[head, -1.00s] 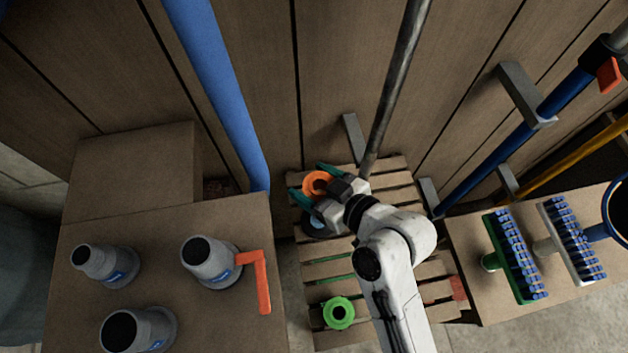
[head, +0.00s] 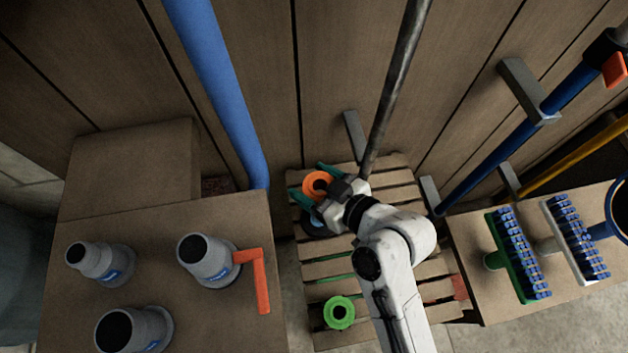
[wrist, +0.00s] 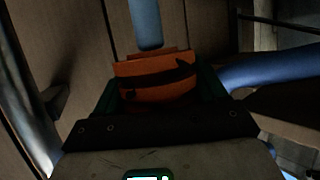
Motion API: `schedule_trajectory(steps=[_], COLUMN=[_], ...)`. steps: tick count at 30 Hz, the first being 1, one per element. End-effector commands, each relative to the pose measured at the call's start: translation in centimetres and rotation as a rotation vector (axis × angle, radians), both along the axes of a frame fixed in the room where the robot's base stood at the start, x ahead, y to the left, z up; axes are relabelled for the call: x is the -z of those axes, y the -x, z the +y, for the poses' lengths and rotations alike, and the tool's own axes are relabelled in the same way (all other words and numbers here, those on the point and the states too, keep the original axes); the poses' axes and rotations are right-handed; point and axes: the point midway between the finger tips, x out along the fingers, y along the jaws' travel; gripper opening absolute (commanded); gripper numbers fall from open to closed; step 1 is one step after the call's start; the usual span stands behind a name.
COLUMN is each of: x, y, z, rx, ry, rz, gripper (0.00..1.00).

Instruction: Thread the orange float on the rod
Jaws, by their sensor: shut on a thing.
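The orange float (head: 318,185) is a ring with a hole, held between the green fingers of my gripper (head: 319,188) above a wooden pallet. The wrist view shows the float (wrist: 155,78) between the fingers, its side banded with dark shadow. A grey metal rod (head: 396,85) leans down to the right of the float, its lower part close behind my gripper; the float is apart from it. In the wrist view a blue-grey pole (wrist: 146,25) ends just above or behind the float; I cannot tell whether they touch.
A thick blue pole (head: 222,95) stands to the left. A green ring (head: 339,312) lies on the pallet (head: 325,268). A left bench (head: 215,325) carries grey fittings and an orange angled piece (head: 262,280). Brushes (head: 515,255) lie on the right bench.

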Motion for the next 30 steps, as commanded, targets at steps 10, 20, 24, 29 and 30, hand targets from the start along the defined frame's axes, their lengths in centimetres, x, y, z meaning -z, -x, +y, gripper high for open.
schedule_trajectory(steps=[10, 20, 24, 29, 30], x=[1.3, 2.3, 2.8, 3.3, 3.4], y=[0.0, 0.0, 0.0, 0.0, 0.0], z=[0.0, 0.0, 0.0, 0.0, 0.0], rx=[0.000, 0.000, 0.000, 0.000, 0.000], ry=[-0.001, -0.001, 0.000, 0.000, 0.000], rz=[0.001, 0.001, 0.000, 0.000, 0.000], gripper=[0.41, 0.41, 0.41, 0.41, 0.41])
